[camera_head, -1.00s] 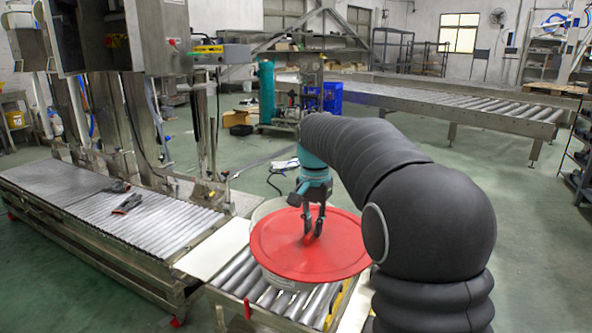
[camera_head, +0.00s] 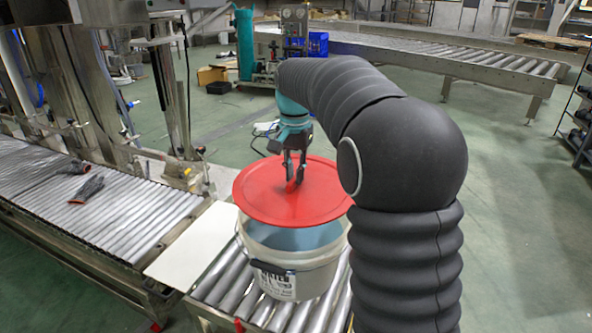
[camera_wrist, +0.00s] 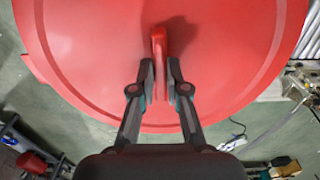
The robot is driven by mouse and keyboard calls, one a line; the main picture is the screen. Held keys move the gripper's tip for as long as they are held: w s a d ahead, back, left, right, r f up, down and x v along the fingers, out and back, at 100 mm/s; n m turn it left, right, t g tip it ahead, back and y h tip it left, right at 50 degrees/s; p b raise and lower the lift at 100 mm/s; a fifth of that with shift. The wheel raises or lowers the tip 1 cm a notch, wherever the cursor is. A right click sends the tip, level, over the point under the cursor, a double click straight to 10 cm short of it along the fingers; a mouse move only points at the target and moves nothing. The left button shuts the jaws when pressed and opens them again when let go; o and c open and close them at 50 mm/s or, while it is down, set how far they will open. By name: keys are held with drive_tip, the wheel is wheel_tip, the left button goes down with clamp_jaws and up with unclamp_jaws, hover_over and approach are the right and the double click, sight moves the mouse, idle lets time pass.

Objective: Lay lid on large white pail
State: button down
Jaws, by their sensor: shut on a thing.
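The red round lid (camera_head: 265,197) is held above the large white pail (camera_head: 318,277) in the head view. A gap shows between lid and rim at the front, with the pail's inside visible. The lid lies slightly toward the far side of the pail opening. My gripper (camera_head: 294,178) is shut on the lid's raised handle. In the wrist view, my gripper (camera_wrist: 160,92) pinches the handle of the lid (camera_wrist: 90,50), which hides the pail there. The pail stands upright on the roller conveyor and bears a printed label.
The short roller conveyor (camera_head: 228,290) carries the pail. A white plate (camera_head: 190,245) joins it to a longer roller conveyor (camera_head: 125,215) at left, where dark gloves (camera_head: 87,189) lie.

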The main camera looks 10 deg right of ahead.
sight(295, 186)
drive_tip(key=shift+f+b, duration=1.65)
drive_tip(key=shift+f, duration=0.35)
drive_tip(key=shift+f+b, duration=0.45)
drive_tip(key=shift+f, duration=0.5)
drive_tip(key=shift+s+a+f+p, duration=0.1)
drive_tip(key=shift+s+p, duration=0.05)
drive_tip(key=shift+p, duration=0.65)
drive_tip(key=shift+f+p, duration=0.3)
drive_tip(key=shift+f, duration=0.4)
idle(1.6)
drive_tip(key=c, duration=0.6)
unclamp_jaws()
